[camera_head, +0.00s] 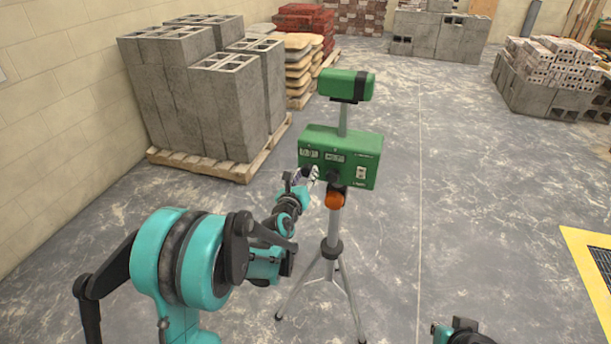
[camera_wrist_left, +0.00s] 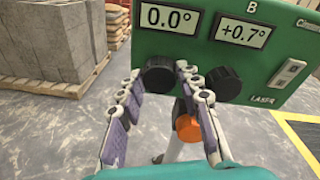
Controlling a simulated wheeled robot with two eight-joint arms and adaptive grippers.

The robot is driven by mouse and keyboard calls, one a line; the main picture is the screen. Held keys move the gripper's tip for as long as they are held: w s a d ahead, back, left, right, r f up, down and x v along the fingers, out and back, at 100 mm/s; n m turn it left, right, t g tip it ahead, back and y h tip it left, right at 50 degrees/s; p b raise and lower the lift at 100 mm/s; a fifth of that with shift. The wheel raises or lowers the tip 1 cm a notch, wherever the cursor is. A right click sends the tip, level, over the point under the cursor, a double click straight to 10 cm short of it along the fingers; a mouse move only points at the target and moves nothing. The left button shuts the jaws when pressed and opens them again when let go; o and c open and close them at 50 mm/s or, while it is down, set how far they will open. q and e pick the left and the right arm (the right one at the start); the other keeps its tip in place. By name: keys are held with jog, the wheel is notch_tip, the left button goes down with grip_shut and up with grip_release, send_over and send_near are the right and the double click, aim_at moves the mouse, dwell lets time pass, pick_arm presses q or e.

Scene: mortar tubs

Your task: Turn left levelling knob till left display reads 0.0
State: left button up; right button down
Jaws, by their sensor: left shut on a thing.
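A green levelling instrument (camera_head: 352,146) stands on a tripod (camera_head: 331,252). In the left wrist view its left display (camera_wrist_left: 169,17) reads 0.0° and its right display (camera_wrist_left: 242,31), marked B, reads +0.7°. The black left levelling knob (camera_wrist_left: 158,76) sits below the left display. My left gripper (camera_wrist_left: 160,78) is shut on this left knob, one finger on each side. The black right knob (camera_wrist_left: 223,84) is just right of the fingers and free. In the head view my left gripper (camera_head: 309,174) is at the instrument's lower left and hides the left knob.
A white switch (camera_wrist_left: 290,72) is on the panel's right. An orange part (camera_head: 335,200) is below the box. A pallet of concrete blocks (camera_head: 215,90) stands at left, with stacked bags (camera_head: 297,67) behind. A yellow-edged grate (camera_head: 590,265) is at right. The floor between is clear.

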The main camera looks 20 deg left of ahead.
dwell(0.4)
pick_arm(q)
jog(key=o, duration=1.2)
jog(key=shift+c, duration=0.2)
jog(key=s+r, duration=0.1)
jog(key=s, duration=1.1)
jog(key=shift+r, duration=0.15)
